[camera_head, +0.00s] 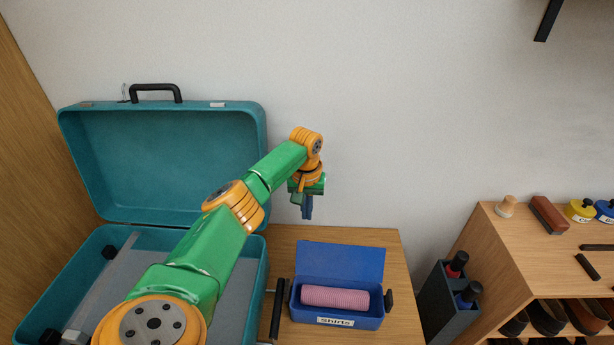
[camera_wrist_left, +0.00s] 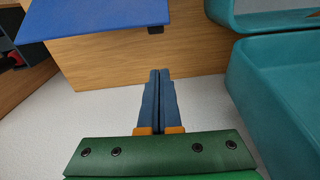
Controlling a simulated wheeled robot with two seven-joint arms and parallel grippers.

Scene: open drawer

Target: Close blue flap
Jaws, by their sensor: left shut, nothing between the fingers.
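The blue flap (camera_head: 342,262) stands open at the back of a blue box (camera_head: 337,319) labelled "Shirts", leaning up and back. A pink ribbed roll (camera_head: 335,298) lies inside the box. My left gripper (camera_head: 307,212) is shut and empty, pointing down above and behind the flap, near the wall and a little to the left, apart from the flap. In the left wrist view the blue panel (camera_wrist_left: 95,14), which looks like the flap, lies at the top, beyond the shut fingertips (camera_wrist_left: 159,74). My right gripper is not in view.
An open teal suitcase (camera_head: 160,160) stands left of the box, under my left arm. A dark upright bar (camera_head: 277,308) is between them. The wooden surface (camera_head: 390,245) carries the box. A dark holder with bottles (camera_head: 446,300) and a wooden shelf (camera_head: 500,238) stand at right.

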